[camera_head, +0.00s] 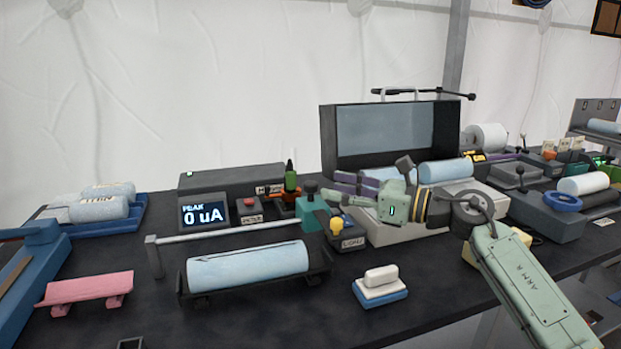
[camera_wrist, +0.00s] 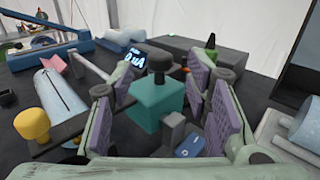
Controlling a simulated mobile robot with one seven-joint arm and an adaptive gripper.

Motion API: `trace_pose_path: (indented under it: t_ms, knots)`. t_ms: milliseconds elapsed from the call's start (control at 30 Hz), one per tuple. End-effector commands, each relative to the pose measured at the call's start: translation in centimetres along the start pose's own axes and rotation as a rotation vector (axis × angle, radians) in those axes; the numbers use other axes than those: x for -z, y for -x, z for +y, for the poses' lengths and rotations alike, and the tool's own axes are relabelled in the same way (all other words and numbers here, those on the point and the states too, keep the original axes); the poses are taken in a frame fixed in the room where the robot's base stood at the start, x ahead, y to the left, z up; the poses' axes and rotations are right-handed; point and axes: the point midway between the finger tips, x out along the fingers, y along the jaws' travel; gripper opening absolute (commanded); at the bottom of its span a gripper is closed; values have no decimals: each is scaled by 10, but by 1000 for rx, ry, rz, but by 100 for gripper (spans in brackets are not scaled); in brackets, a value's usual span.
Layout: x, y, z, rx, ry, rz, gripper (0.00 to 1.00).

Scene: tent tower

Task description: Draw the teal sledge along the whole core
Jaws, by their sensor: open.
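The teal sledge (camera_head: 314,213) is a block with a dark knob on top, at the right end of a pale rail (camera_head: 225,232). The pale blue ice core (camera_head: 248,267) lies in a dark cradle in front of the rail. My gripper (camera_head: 342,188) comes in from the right with its purple-padded fingers pointing at the sledge. In the wrist view my gripper (camera_wrist: 165,108) is open, with one pad on each side of the teal sledge (camera_wrist: 155,108) and gaps showing. Whether the fingertips touch it is unclear. A yellow knob (camera_head: 335,227) sits beside the sledge.
A display (camera_head: 203,214) reads PEAK 0 uA behind the rail. A white-and-blue block (camera_head: 380,286) sits right of the core, and a pink tray (camera_head: 86,289) left of it. More cores (camera_head: 100,206) lie at back left. A dark open box (camera_head: 390,138) stands behind my gripper.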

Motion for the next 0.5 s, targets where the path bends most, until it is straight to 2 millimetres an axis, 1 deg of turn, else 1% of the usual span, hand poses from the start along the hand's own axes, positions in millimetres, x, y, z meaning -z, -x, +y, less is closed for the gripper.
trace_pose_path:
  t_ms: [33,200,333,500]
  knots:
    - [-3,-12,2,-5,-1,2,44]
    - [-3,-42,1,-4,-1,1,44]
    - [-2,-58,1,-2,0,1,44]
    - [-1,-66,0,0,0,0,44]
